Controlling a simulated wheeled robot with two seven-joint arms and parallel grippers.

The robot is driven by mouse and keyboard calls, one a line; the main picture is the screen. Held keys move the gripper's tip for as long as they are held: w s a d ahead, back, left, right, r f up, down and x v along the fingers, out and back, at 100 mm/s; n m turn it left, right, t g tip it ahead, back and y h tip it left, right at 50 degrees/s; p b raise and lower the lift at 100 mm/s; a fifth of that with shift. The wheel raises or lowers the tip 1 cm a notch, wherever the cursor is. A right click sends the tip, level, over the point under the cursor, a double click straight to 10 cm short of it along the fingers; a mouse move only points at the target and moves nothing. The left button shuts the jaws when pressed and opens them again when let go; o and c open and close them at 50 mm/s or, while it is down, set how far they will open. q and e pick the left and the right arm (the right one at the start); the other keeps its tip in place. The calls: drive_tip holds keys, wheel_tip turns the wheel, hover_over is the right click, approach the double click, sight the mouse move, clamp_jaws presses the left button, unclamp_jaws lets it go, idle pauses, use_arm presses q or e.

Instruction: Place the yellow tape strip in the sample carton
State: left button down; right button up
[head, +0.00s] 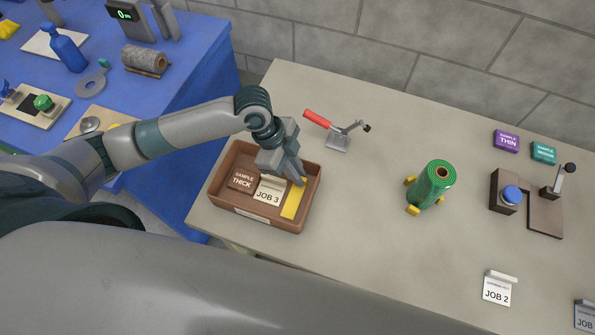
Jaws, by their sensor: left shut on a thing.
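In the head view a yellow tape strip (291,203) is inside the brown sample carton (268,223), along its right side. My left gripper (302,181) is over the right part of the carton, pointing down, and is shut on the upper end of the strip. Whether the strip touches the carton floor is hard to tell. The carton also holds a brown "SAMPLE THICK" block (242,180) and a white "JOB 3" card (268,194). My right gripper does not show.
A red-handled clamp (338,140) stands just behind the carton. A green roll (434,184) on yellow supports is to the right, with a dark fixture (506,190) beyond it. A "JOB 2" card (497,290) stands at front right. The table's middle is clear.

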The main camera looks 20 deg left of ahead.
use_arm(q)
drive_tip(key=shift+f, duration=0.1)
drive_tip(key=c, duration=2.1)
unclamp_jaws()
drive_tip(key=b+v, duration=0.2)
drive_tip(key=v, duration=1)
